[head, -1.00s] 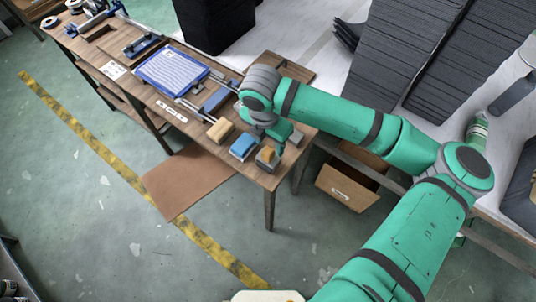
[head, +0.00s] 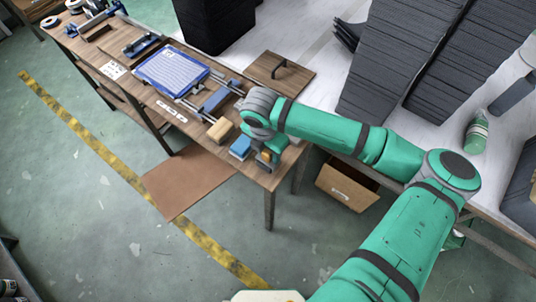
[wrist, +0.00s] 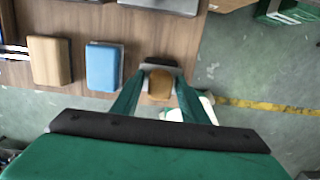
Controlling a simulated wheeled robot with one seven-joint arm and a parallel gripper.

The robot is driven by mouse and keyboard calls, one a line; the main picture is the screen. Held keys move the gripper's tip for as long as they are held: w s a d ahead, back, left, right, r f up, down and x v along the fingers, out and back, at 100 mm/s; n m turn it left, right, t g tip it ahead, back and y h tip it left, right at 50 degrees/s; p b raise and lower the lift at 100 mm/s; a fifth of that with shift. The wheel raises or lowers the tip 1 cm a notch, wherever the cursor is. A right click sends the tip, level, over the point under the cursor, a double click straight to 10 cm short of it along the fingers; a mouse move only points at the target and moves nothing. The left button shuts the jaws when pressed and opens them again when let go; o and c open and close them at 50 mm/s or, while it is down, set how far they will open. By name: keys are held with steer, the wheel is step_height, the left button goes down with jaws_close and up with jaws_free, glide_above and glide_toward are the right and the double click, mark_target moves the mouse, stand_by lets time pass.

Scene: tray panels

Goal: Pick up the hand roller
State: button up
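A brown, rounded piece on a grey base (wrist: 160,84) lies between my gripper's fingers in the wrist view. It may be the hand roller, but its shape does not make this certain. In the head view its orange-brown top (head: 266,156) shows at the table's near end, partly covered by my gripper (head: 268,150). In the wrist view my gripper (wrist: 159,78) has its two green fingers apart, one on each side of the piece. I see a gap beside the brown part; whether the fingers touch the grey base is unclear.
A blue block (wrist: 103,66) and a tan block (wrist: 49,60) stand in a row left of the gripper. A blue tray (head: 172,72) and rails lie farther along the wooden table. The table's edge is close to the gripper. A board with a black handle (head: 283,70) lies behind.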

jaws_close()
steer(key=shift+r, duration=0.15)
